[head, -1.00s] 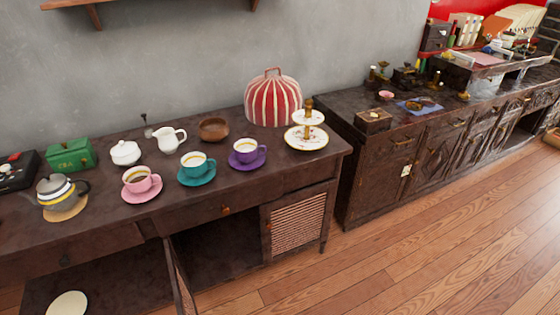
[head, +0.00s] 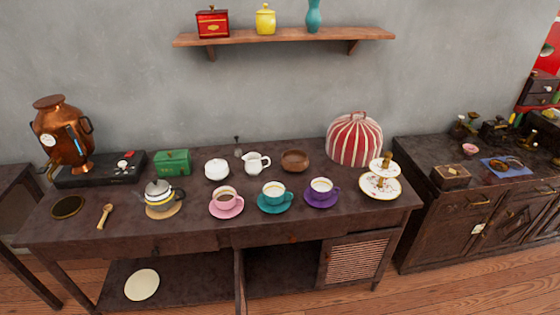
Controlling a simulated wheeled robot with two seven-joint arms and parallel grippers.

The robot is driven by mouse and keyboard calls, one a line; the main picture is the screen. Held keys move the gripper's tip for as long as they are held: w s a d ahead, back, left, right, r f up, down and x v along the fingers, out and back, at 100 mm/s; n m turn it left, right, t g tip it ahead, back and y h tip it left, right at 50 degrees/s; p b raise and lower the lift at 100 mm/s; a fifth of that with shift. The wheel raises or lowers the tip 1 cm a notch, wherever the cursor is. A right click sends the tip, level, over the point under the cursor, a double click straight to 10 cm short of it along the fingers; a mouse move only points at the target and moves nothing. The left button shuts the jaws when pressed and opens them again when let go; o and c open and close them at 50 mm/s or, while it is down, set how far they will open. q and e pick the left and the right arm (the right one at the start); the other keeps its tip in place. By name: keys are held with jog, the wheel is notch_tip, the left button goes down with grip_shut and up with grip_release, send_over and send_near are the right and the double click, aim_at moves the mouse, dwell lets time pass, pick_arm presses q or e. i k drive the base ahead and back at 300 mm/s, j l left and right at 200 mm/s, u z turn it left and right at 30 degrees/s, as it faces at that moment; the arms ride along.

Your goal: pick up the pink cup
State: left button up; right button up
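The pink cup (head: 225,198) stands upright on a pink saucer (head: 227,213) on the dark wooden table (head: 120,226), near its front edge. It holds a dark drink. A teal cup (head: 273,193) on its saucer stands just to its right, and a purple cup (head: 321,188) on its saucer stands further right. Neither of my grippers shows in the head view.
A striped teapot (head: 163,197) on a round mat stands left of the pink cup. Behind are a white sugar bowl (head: 216,169) and creamer (head: 256,163). A tiered stand (head: 381,184) is at right, a copper samovar (head: 60,135) at left. A shelf (head: 285,37) hangs above.

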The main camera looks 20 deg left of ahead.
aim_at(225, 198)
jog(key=k+j+u, duration=0.1)
jog(key=k+j, duration=0.15)
jog(key=k+j+u, duration=0.1)
jog(key=k+j, duration=0.15)
jog(key=j, duration=0.15)
jog(key=k+j+u, duration=0.15)
jog(key=k+j, duration=0.1)
jog(key=j, duration=0.1)
